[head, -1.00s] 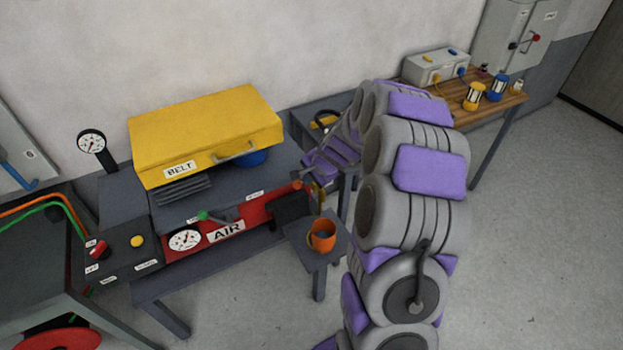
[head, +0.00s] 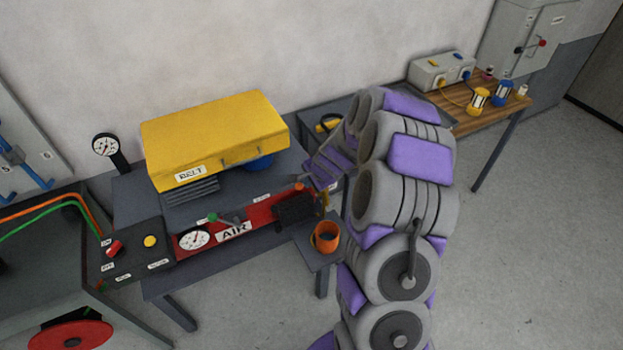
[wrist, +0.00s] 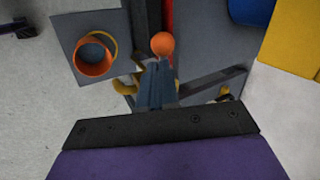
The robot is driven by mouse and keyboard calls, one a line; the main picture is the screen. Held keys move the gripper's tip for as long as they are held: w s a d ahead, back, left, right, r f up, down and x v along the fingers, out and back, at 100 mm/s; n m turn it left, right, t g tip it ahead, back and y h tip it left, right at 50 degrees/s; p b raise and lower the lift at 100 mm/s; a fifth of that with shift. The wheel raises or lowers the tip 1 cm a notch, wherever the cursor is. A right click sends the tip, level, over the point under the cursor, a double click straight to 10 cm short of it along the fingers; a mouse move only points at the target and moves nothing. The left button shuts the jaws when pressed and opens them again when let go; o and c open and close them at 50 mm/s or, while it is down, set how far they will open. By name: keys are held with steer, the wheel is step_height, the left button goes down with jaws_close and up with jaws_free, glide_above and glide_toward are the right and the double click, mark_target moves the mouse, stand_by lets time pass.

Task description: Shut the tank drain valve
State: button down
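An orange ball knob (head: 299,187), which looks like a valve handle's end, is at the right end of the red AIR panel (head: 265,212). I cannot read a drain label. In the wrist view the orange knob (wrist: 162,44) lies just beyond my gripper's fingertips (wrist: 156,63). The fingers look pressed together, with nothing clearly held between them. I cannot tell whether they touch the knob. In the head view my arm comes from the right and its end is beside the knob. The stem below the knob is hidden.
An orange mug (head: 326,237) stands on a small side shelf (head: 322,263) close to my arm. A green-knobbed lever (head: 212,218) and a gauge (head: 194,239) are on the panel. A yellow BELT case (head: 215,135) sits behind. The floor at right is clear.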

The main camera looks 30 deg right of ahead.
steer(key=shift+s, duration=0.15)
steer(key=s+f+p+v, duration=0.1)
steer(key=s+p+v, duration=0.1)
steer(key=v, duration=1.1)
steer(key=shift+s+p, duration=0.45)
steer(key=shift+p, duration=0.25)
steer(key=shift+r, duration=0.2)
